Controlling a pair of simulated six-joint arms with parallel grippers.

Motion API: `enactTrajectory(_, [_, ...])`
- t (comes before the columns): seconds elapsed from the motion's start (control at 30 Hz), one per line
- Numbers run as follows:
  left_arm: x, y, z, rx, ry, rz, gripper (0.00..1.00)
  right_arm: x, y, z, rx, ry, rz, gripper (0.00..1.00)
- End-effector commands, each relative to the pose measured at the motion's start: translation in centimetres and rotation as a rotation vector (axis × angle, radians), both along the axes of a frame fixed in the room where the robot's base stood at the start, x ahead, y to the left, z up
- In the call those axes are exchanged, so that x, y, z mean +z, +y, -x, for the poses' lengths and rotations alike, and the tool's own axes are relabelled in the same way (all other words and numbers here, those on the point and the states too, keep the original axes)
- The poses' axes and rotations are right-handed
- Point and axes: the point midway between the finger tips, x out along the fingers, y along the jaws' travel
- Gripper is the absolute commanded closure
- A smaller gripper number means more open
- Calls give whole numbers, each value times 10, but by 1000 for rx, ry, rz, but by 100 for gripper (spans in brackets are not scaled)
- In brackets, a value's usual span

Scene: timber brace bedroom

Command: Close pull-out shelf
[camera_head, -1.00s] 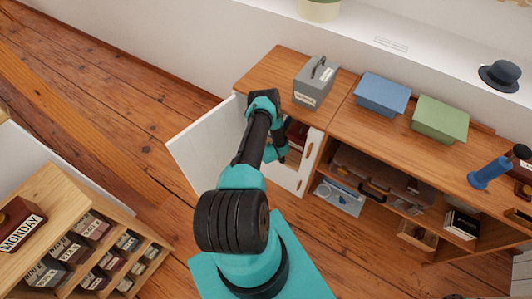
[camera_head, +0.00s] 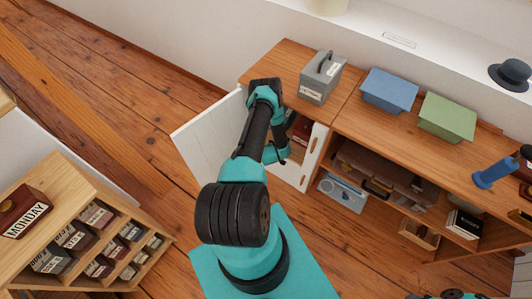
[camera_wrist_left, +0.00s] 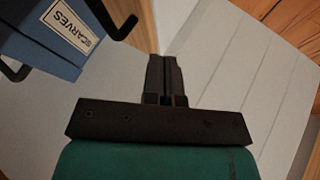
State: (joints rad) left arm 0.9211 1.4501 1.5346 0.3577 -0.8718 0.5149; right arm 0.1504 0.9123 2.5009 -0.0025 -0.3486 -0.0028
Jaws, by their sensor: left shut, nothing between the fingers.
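My left gripper (camera_head: 283,155) is shut and empty, low at the open left bay of the wooden cabinet. In the left wrist view its closed fingers (camera_wrist_left: 164,75) stand over a pale flat surface (camera_wrist_left: 120,80), which may be the pull-out shelf. A blue box labelled SCARVES (camera_wrist_left: 50,35), with black handles, is at upper left there. In the head view a white slotted panel (camera_head: 313,152) stands at the bay's right side; I cannot tell if it belongs to the shelf. My arm hides much of the bay.
A white planked door (camera_head: 205,140) stands open left of the bay. A grey case (camera_head: 318,85), a blue box (camera_head: 388,88) and a green box (camera_head: 446,116) sit on the cabinet top (camera_head: 360,130). A wooden pigeonhole unit (camera_head: 75,205) is at lower left.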

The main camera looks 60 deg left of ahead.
Motion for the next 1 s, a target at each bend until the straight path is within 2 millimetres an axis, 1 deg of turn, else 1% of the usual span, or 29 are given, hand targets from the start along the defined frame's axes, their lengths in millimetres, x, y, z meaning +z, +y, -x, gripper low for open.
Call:
enactTrajectory(0.03, [7, -5, 2, -1, 0, 1, 100, 0, 0, 0, 0, 0, 0, 57])
enactTrajectory(0.2, [26, -20, 9, -2, 0, 1, 100, 0, 0, 0, 0, 0, 0, 57])
enactTrajectory(0.43, [47, -35, 17, 0, 1, 1, 100, 0, 0, 0, 0, 0, 0, 57])
enactTrajectory(0.6, [51, -39, 19, 0, 1, 0, 100, 0, 0, 0, 0, 0, 0, 57])
enactTrajectory(1.0, [51, -39, 19, 0, 1, 0, 100, 0, 0, 0, 0, 0, 0, 57])
